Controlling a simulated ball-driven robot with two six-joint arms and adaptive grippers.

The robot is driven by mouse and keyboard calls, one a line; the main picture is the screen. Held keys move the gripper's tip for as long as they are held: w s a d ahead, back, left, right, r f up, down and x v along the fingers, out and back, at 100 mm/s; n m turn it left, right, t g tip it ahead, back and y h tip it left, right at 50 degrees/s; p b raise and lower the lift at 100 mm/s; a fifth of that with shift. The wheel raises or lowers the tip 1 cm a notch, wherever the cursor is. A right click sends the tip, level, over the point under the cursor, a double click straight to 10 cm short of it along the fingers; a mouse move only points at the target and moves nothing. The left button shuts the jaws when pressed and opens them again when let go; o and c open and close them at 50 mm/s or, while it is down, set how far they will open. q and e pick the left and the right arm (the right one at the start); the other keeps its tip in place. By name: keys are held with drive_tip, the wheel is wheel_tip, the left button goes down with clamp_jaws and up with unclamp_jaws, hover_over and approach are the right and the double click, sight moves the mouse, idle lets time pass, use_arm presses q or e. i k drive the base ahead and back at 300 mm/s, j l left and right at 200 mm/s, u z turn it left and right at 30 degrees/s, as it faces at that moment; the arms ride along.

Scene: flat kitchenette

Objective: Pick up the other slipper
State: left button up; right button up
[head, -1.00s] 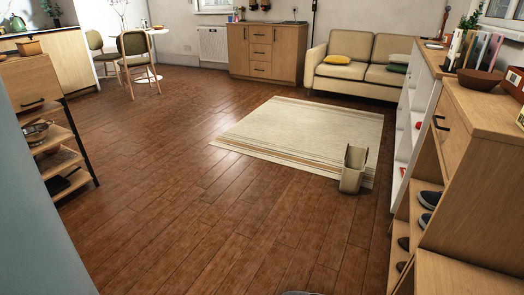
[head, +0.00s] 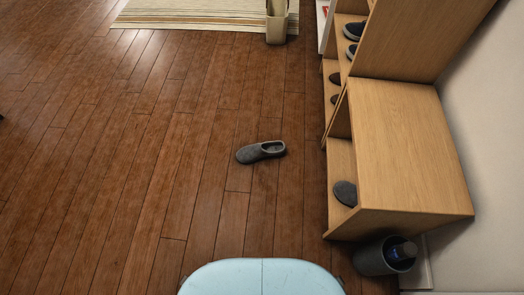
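A dark grey slipper (head: 261,151) lies alone on the wooden floor in the head view, left of the shoe bench and ahead of my pale blue body. Another dark grey slipper or shoe (head: 345,193) sits in the open lower compartment of the wooden shoe bench (head: 408,150), partly hidden by the bench side. Neither of my grippers shows in the head view.
More dark shoes (head: 352,42) stand on the taller rack's shelves. A dark bin (head: 383,257) holding something stands by the bench's near end. A beige container (head: 277,22) stands at the edge of the rug (head: 200,14). The floor to the left is clear.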

sight(250, 154)
drive_tip(key=i+j+z, duration=0.3)
drive_tip(key=z, duration=0.2)
drive_tip(key=i+j+z, duration=0.7)
drive_tip(key=j+z, duration=0.25)
drive_tip(key=j, duration=0.15)
drive_tip(key=i+j+z, duration=0.15)
drive_tip(key=j+z, duration=0.3)
drive_tip(key=j, duration=0.15)
drive_tip(key=j+z, duration=0.5)
drive_tip(key=j, duration=0.15)
drive_tip(key=k+j+z, duration=0.1)
drive_tip(key=j+z, duration=0.4)
drive_tip(key=j, duration=0.2)
drive_tip(key=k+j+z, duration=0.2)
drive_tip(key=j+z, duration=0.25)
drive_tip(key=j, duration=0.2)
drive_tip(key=k+j+z, duration=0.3)
drive_tip(key=j+z, duration=0.2)
drive_tip(key=j, duration=0.1)
